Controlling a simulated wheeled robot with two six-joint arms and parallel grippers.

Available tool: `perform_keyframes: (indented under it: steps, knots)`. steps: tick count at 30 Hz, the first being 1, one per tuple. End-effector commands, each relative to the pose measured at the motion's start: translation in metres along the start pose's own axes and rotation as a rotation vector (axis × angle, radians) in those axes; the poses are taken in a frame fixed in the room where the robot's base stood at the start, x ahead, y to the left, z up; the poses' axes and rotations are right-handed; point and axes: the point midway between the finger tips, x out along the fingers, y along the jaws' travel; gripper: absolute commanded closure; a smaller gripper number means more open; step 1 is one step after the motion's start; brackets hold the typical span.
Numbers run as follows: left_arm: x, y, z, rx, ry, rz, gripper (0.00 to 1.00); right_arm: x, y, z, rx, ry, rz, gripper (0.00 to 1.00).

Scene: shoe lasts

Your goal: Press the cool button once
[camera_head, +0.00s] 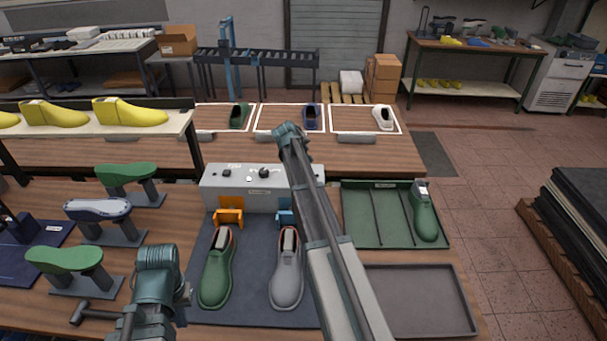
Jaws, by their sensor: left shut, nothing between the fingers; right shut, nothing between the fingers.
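A grey control box (242,183) stands at the back of the near table, with two dark knobs on its face and small labels. My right arm crosses in front of its right part and hides it, so I cannot make out the cool button. A blue bracket (284,216) and an orange bracket (230,215) stand before the box. My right gripper (289,134) is at the arm's far end, above and behind the box in the picture; its fingers are not distinct. My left gripper (156,264) is low at left, shut and empty, left of the green shoe (216,268).
A grey shoe (287,268) stands on the dark mat (250,310). Several lasts on stands (88,285) and a hammer (90,313) are at left.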

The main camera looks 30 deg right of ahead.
Motion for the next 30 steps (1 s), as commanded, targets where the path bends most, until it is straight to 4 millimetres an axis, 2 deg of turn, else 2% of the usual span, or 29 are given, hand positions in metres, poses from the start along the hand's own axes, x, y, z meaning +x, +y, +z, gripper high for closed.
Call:
perform_keyframes:
  steps: [8,21,30]
  knots:
    - [0.022,0.002,-0.001,0.004,0.000,-0.001,1.00,0.015,-0.012,0.011,0.000,0.000,0.000,1.00]
    - [0.079,0.007,-0.005,0.012,0.000,-0.002,1.00,0.055,-0.041,0.040,0.000,0.000,0.000,1.00]
    - [0.087,0.008,-0.005,0.011,0.000,-0.002,1.00,0.061,-0.045,0.044,0.000,0.000,-0.001,1.00]
